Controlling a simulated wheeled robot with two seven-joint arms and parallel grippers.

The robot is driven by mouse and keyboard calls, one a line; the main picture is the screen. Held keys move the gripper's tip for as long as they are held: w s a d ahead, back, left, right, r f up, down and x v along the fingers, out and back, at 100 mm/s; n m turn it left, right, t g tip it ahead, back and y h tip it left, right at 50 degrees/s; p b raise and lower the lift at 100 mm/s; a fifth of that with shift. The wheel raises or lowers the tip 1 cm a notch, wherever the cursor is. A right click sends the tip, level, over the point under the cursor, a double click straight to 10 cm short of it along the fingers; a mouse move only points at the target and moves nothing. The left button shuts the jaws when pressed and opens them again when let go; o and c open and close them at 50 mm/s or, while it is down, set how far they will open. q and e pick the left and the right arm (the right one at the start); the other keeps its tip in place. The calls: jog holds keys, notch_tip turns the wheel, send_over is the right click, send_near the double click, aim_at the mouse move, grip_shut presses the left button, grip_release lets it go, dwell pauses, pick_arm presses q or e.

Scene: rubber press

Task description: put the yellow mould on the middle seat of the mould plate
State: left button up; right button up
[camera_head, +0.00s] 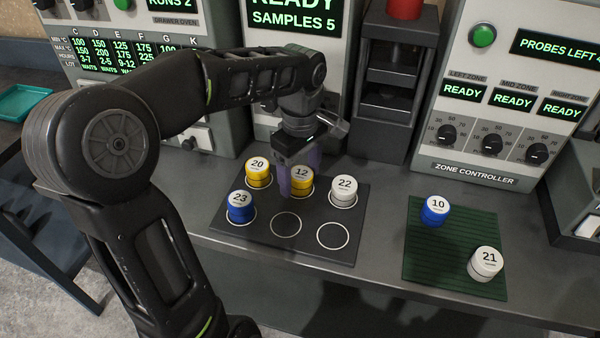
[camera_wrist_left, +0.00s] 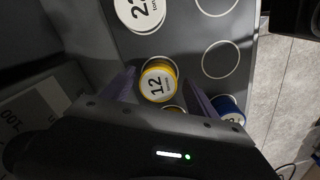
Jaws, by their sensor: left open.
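A dark plate (camera_head: 230,222) with white ring-marked seats lies on the bench. A yellow mould labelled 12 (camera_head: 302,174) stands on its back middle seat. A second yellow mould, labelled 20 (camera_head: 257,170), stands at the back left. A white mould 22 (camera_head: 344,190) is at the back right, a blue mould 23 (camera_head: 241,207) at the front left. The front middle and front right seats are empty. My left gripper (camera_head: 291,188) is open at mould 12; in the left wrist view its fingers stand either side of yellow mould 12 (camera_wrist_left: 158,82). My right gripper is out of view.
A green ribbed mat (camera_head: 455,260) at the right holds a blue mould 10 (camera_head: 436,210) and a white mould 21 (camera_head: 485,263). A press (camera_head: 393,90) and a zone controller (camera_head: 490,130) stand behind. Bench between plate and mat is clear.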

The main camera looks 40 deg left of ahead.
aim_at(300, 173)
pick_arm(q)
jog(key=shift+r, duration=0.5)
notch_tip(300, 173, up, 7)
jog(key=shift+f+p, duration=0.15)
jog(key=shift+p, duration=0.55)
jog(key=shift+r+p, duration=2.15)
jog(key=shift+r, duration=0.2)
